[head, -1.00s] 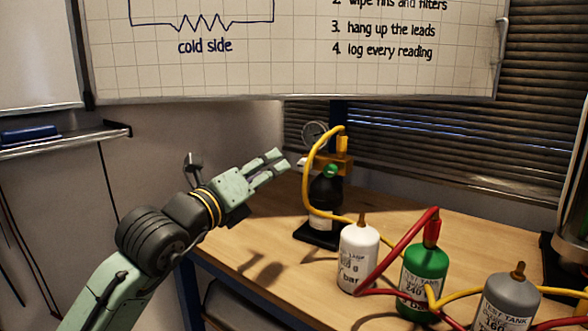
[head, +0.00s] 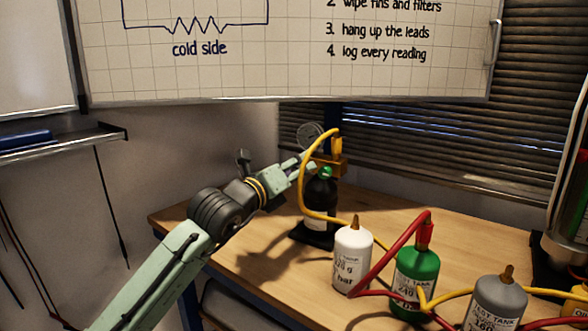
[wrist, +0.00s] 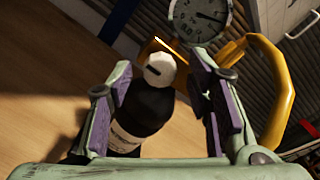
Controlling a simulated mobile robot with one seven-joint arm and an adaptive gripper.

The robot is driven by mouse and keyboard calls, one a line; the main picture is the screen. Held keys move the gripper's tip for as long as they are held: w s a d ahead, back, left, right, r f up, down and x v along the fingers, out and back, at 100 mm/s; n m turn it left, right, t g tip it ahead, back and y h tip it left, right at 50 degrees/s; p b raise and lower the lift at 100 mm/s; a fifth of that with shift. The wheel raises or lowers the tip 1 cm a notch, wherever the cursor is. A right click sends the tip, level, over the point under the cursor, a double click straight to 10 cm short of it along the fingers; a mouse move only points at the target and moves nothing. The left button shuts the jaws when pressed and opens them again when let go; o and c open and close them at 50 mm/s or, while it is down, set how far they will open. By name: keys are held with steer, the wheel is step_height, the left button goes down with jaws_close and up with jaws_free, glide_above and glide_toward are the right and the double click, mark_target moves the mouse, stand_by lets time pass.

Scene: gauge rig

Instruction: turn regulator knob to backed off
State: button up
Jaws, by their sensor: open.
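The regulator knob (wrist: 160,69) is pale and round with a short dark mark on its face. It shows in the wrist view between the fingertips of my gripper (wrist: 165,78), which is open, with visible gaps on both sides. In the head view my gripper (head: 305,161) is at the left side of the brass regulator block (head: 336,168), and its fingers hide the knob. The pressure gauge (wrist: 200,18) has a dark needle and sits above the knob; it also shows in the head view (head: 310,135). A black bottle (wrist: 146,112) stands below the regulator.
A yellow hose (wrist: 275,85) loops close to my right finger in the wrist view. White (head: 352,262), green (head: 416,275) and grey (head: 497,307) test tanks stand in front on the wooden bench (head: 232,262). The bench's left part is clear.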

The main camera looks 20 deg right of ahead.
steer(key=shift+c, duration=0.6)
jaws_close()
